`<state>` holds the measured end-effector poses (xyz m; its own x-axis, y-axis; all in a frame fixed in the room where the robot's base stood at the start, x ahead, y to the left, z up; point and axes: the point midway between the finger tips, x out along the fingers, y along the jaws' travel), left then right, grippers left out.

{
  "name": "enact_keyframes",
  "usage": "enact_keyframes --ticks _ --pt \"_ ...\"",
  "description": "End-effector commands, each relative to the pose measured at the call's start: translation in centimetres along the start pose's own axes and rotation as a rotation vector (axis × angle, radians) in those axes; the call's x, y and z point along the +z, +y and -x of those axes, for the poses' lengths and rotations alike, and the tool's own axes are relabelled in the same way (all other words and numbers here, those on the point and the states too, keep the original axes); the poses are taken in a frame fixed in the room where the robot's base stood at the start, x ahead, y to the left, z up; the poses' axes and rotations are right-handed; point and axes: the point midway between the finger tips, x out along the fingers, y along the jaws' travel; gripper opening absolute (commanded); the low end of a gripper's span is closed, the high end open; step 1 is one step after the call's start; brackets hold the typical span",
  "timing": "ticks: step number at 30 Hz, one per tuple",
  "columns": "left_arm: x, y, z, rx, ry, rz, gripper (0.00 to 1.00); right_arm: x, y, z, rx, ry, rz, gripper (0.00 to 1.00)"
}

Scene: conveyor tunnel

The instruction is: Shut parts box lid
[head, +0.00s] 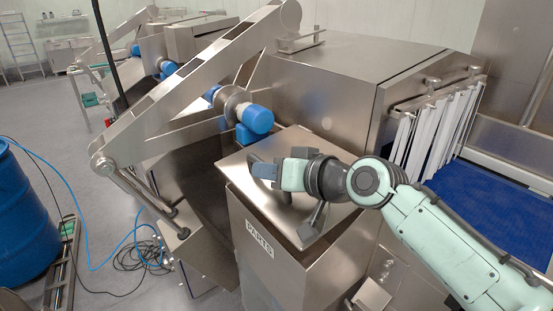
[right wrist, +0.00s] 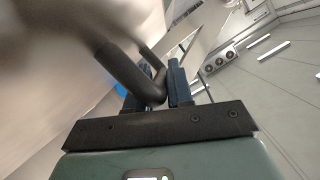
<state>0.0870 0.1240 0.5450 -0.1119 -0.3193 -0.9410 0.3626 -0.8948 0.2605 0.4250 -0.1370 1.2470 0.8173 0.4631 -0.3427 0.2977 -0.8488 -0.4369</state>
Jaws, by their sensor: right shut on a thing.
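The parts box (head: 261,247) is a steel cabinet with a "PARTS" label on its front. Its steel lid (head: 237,169) lies across the top, at or very close to the rim; I cannot tell whether a small gap is left. A dark grey handle (head: 313,222) stands on the lid, partly hidden by my right arm. My right gripper (head: 264,171) is over the lid, shut on the handle. In the right wrist view the dark handle bar (right wrist: 128,72) runs between the fingers (right wrist: 158,88). My left gripper is not in view.
A steel tunnel housing (head: 335,85) with white strip curtains (head: 435,130) stands behind the box, beside a blue conveyor belt (head: 485,205). A steel arm frame with blue motors (head: 256,118) is to the left. A blue barrel (head: 20,220) and loose cables lie on the floor at left.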

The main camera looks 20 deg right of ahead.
Motion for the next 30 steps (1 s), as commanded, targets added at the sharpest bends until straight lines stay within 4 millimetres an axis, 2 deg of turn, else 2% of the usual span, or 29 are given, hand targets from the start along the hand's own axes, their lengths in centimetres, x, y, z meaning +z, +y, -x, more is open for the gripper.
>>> enact_keyframes --ticks 1,3,7,12,30 --pt "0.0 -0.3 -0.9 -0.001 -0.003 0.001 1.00 1.2 0.4 -0.5 0.014 -0.004 0.035 0.00" --pt "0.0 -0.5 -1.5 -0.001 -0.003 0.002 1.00 2.0 0.8 -0.8 0.033 -0.003 0.082 0.00" --pt "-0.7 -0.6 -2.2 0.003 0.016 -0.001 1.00 3.2 1.6 -1.3 0.064 -0.003 0.154 0.00" --pt "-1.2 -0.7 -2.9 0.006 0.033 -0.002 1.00 4.2 2.3 -1.7 0.063 -0.002 0.150 0.00" --pt "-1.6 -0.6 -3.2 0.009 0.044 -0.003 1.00 4.8 3.0 -2.0 0.065 -0.004 0.148 0.00"
